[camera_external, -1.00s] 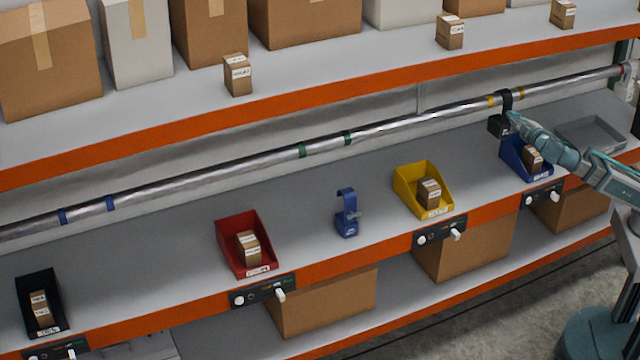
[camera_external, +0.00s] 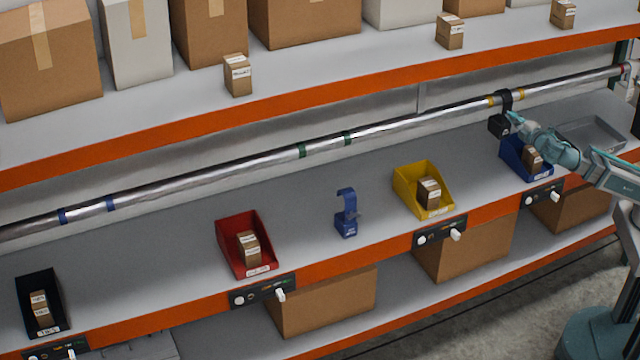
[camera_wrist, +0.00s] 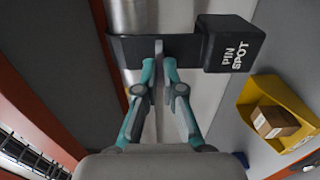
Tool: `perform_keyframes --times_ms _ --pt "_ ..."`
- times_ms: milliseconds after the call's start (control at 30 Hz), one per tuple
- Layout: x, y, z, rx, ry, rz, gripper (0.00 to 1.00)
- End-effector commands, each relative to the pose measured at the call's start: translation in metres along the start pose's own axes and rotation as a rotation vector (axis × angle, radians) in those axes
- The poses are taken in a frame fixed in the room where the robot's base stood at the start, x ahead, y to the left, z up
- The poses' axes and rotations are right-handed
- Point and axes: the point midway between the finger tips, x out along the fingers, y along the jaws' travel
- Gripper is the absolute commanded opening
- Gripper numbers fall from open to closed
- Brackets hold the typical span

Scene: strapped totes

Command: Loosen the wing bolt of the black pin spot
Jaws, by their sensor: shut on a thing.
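The black pin spot (camera_external: 498,127) hangs by its black clamp from the metal pipe, between yellow bands at the right of the external view. In the wrist view its box (camera_wrist: 235,44) bears the words "PIN SPOT", and the clamp (camera_wrist: 185,46) crosses the pipe. The wing bolt (camera_wrist: 158,60) stands out from the clamp as a narrow grey piece. My gripper (camera_wrist: 159,72) has its two teal fingers shut on the wing bolt, one on each side. In the external view my gripper (camera_external: 513,119) meets the lamp from the right, and the bolt is hidden there.
The pipe (camera_external: 250,165) runs along the shelf. Below it stand a blue bin (camera_external: 515,160), a yellow bin (camera_external: 405,190), a blue lamp (camera_external: 346,222), a red bin (camera_external: 232,245) and a black bin. A grey tray (camera_external: 590,135) lies behind my arm.

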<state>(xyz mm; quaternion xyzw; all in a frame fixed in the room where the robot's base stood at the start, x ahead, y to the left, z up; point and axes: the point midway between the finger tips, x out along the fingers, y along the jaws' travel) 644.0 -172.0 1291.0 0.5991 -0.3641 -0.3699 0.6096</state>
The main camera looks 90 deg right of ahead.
Motion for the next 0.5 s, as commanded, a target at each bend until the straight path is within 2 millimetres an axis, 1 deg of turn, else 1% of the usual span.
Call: perform_keyframes --times_ms 200,233,367,400,500 --pt "0.0000 -0.0002 -0.0002 0.001 0.000 0.000 0.00" --pt "0.0000 -0.0002 -0.0002 0.001 0.001 0.000 0.08" --pt "-0.0001 -0.0003 -0.0002 0.001 0.001 -0.001 0.30" --pt "-0.0001 -0.0003 -0.0001 0.001 0.000 -0.001 0.32" --pt "-0.0001 -0.0002 -0.0001 0.002 0.000 -0.001 0.32"
